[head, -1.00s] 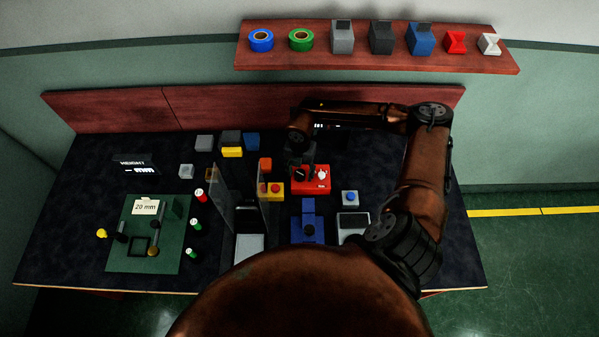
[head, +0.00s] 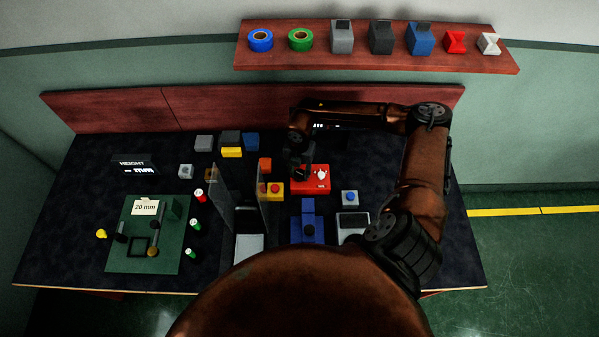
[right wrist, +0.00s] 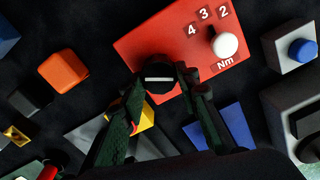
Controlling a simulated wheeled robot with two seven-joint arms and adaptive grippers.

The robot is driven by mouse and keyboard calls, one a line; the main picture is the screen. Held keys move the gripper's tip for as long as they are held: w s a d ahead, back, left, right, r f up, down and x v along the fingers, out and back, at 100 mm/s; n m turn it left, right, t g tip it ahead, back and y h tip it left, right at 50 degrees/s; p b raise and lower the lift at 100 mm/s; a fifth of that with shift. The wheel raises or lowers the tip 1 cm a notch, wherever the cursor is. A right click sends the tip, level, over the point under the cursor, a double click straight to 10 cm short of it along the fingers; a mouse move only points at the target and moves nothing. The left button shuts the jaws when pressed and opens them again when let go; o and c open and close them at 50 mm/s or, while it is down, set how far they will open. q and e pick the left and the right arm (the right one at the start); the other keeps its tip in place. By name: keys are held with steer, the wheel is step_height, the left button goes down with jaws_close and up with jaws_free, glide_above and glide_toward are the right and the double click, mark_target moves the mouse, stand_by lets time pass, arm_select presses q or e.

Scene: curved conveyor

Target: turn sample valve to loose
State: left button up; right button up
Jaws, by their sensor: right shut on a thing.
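The red box (head: 318,185) stands on the dark table in the head view. In the right wrist view the red box (right wrist: 180,45) carries a black round knob (right wrist: 158,75) with a white line across it, which I take to be the sample valve. A white knob (right wrist: 225,45) sits beside the numbers 4, 3, 2 and "Nm". My right gripper (right wrist: 160,86) is shut on the black knob, one finger at each side. In the head view my right gripper (head: 300,170) hides the knob. My left gripper is not in view.
A yellow box with a red button (head: 272,191) and a clear upright panel (head: 264,205) stand left of the red box. A blue fixture (head: 308,222) is in front. A blue-button box (head: 350,198) is on the right. Behind the red box the table is fairly clear.

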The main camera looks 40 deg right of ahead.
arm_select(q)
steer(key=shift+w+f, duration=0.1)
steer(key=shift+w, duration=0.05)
arm_select(e)
steer(key=shift+n, duration=0.6)
steer(key=n+b, duration=0.1)
steer(key=n, duration=0.4)
steer(key=n+b, duration=0.1)
steer(key=n, duration=0.2)
steer(key=n+b, duration=0.1)
steer(key=n, duration=0.2)
steer(key=shift+s+d+f, duration=0.1)
steer(key=shift+d, duration=0.1)
steer(key=n+b, duration=0.2)
steer(key=n, duration=0.4)
steer(key=shift+d+n, duration=0.1)
steer(key=shift+n, duration=0.2)
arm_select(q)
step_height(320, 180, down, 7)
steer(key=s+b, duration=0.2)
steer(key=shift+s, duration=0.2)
arm_select(e)
steer(key=n, duration=0.5)
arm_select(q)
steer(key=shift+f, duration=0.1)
arm_select(e)
steer(key=shift+n, duration=0.4)
steer(key=o, duration=1.2)
steer(key=shift+c, duration=0.2)
